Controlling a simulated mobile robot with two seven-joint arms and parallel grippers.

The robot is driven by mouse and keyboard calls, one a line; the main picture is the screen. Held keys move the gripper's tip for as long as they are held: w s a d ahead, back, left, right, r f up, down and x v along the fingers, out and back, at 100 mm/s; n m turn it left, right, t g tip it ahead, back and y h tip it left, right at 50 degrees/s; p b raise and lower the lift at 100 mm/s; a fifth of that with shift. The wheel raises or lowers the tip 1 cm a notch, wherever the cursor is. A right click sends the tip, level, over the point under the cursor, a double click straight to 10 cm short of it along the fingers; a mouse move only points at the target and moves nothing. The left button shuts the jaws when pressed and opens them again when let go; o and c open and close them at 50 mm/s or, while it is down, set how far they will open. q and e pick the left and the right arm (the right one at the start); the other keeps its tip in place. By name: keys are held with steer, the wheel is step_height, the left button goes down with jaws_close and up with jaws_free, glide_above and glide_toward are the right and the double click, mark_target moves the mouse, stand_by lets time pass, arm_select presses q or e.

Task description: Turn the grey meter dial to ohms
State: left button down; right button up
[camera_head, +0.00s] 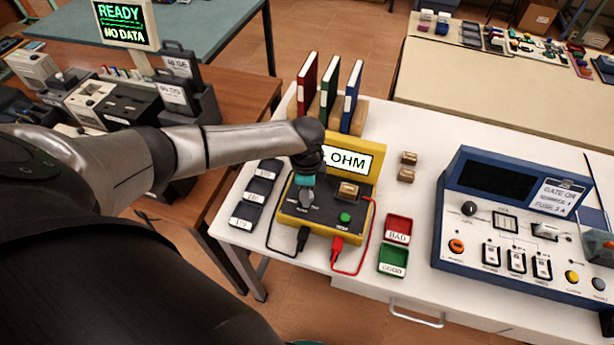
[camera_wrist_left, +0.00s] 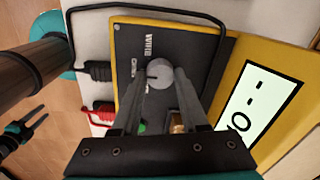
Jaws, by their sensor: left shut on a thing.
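The yellow meter (camera_head: 318,228) with a dark top panel stands on the white table, its raised display (camera_head: 350,160) reading OHM in the head view. Its round grey dial (camera_wrist_left: 160,72) shows in the wrist view, with a light pointer mark. My left gripper (camera_head: 306,196) reaches down over the panel; in the wrist view its two fingers (camera_wrist_left: 166,80) are shut on the dial, one on each side. The dial's far side and part of its scale are hidden by the fingers. My right gripper (camera_wrist_left: 40,116) shows small at the wrist view's left edge, its two fingers apart, away from the meter.
Black and red leads (camera_head: 337,241) plug into the meter's front. A green button (camera_head: 345,217) and a small brown block (camera_head: 348,190) are on the panel. Red BAD (camera_head: 398,224) and GREEN-coloured GOOD (camera_head: 393,257) trays stand right; dark trays (camera_head: 257,188) left, binders (camera_head: 329,92) behind, a blue console (camera_head: 500,185) further right.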

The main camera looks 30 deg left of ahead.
stand_by(0.4)
arm_select(q)
steer(key=shift+c, duration=2.2)
jaws_free()
steer(key=shift+r, duration=0.1)
step_height(320, 180, up, 15)
steer(key=p, duration=0.2)
steer(key=shift+s+d, duration=0.2)
steer(key=shift+s, duration=0.2)
